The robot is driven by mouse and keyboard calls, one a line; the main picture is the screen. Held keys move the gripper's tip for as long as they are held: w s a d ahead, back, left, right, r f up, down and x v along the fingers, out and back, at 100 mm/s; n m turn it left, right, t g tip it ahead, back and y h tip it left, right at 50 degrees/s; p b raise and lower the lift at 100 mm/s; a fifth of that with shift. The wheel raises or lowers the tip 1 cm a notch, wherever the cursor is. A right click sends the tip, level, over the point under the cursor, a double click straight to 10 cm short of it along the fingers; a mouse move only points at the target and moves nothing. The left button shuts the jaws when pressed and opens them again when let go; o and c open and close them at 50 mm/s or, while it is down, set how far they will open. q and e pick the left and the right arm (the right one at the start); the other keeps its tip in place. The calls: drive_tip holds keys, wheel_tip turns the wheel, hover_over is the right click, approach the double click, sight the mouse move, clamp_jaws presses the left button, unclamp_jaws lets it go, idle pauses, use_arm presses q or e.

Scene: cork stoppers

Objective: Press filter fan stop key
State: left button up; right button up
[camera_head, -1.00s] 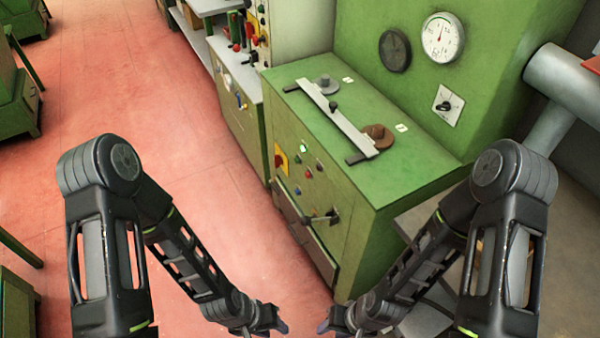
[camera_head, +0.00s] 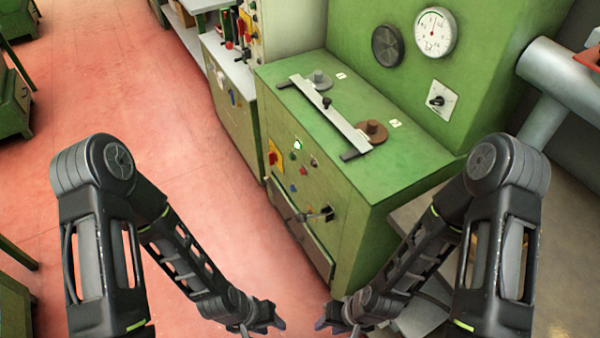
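The green machine cabinet (camera_head: 355,215) stands ahead, with small keys on its left-facing front. A pale, lit-looking key (camera_head: 298,145), a green key (camera_head: 292,156), red keys (camera_head: 304,171) and a blue key (camera_head: 293,188) show there. Their labels are too small to read, so I cannot tell which is the filter fan stop key. My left gripper (camera_head: 272,319) is low in the picture, below and left of the cabinet, apart from the keys. My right gripper (camera_head: 328,321) is low, beside the cabinet's lower corner in the picture. Both look empty; their finger opening is unclear.
A red-and-yellow switch (camera_head: 274,153) and a black handle (camera_head: 324,213) sit on the cabinet front. A metal bar (camera_head: 329,114) lies across its top. A dial gauge (camera_head: 435,31) and rotary switch (camera_head: 437,101) are behind. The red floor (camera_head: 190,180) at left is clear.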

clamp_jaws()
idle(1.1)
